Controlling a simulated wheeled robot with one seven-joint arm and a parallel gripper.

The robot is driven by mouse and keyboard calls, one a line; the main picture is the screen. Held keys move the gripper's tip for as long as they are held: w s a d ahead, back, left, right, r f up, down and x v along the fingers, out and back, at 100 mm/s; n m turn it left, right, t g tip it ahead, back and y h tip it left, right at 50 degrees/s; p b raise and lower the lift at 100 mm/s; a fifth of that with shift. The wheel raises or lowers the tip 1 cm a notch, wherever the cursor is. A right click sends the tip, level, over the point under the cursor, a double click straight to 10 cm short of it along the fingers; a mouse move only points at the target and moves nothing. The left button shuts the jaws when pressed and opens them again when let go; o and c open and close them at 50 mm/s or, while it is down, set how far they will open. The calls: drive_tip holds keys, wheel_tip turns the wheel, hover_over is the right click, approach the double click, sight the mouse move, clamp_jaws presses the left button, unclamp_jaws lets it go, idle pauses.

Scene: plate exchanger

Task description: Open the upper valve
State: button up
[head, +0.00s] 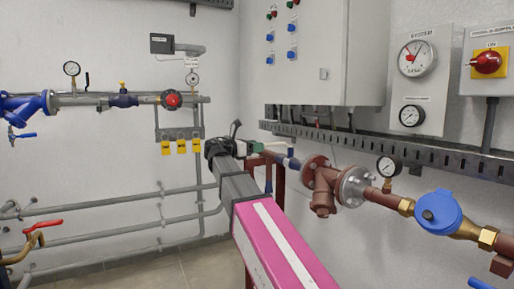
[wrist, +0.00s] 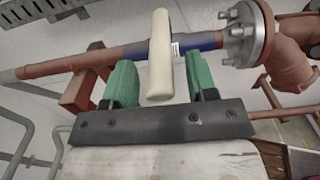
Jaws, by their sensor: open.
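A valve with a long cream lever handle (wrist: 160,50) sits on a pipe with a blue section (wrist: 207,41) in the wrist view. The lever stands crosswise to the pipe. My gripper (wrist: 160,78) has two green fingers, spread wide, one on each side of the lever. Gaps show between the lever and both fingers, so it is not gripped. In the head view my gripper (head: 257,148) is at the brown pipe run, short of the flanges, and is small and partly hidden by my arm. The blue pipe section (head: 291,160) shows just right of it.
Brown flanged pipework (head: 323,186) with a gauge (head: 389,166) and a blue-capped meter (head: 438,212) runs along the right wall. A cable tray (head: 400,148) and a grey cabinet (head: 325,50) are above. A red-handled valve (head: 43,226) is at lower left.

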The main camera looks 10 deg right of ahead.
drive_tip(key=shift+w+d, duration=0.15)
drive_tip(key=shift+d, duration=0.25)
clamp_jaws()
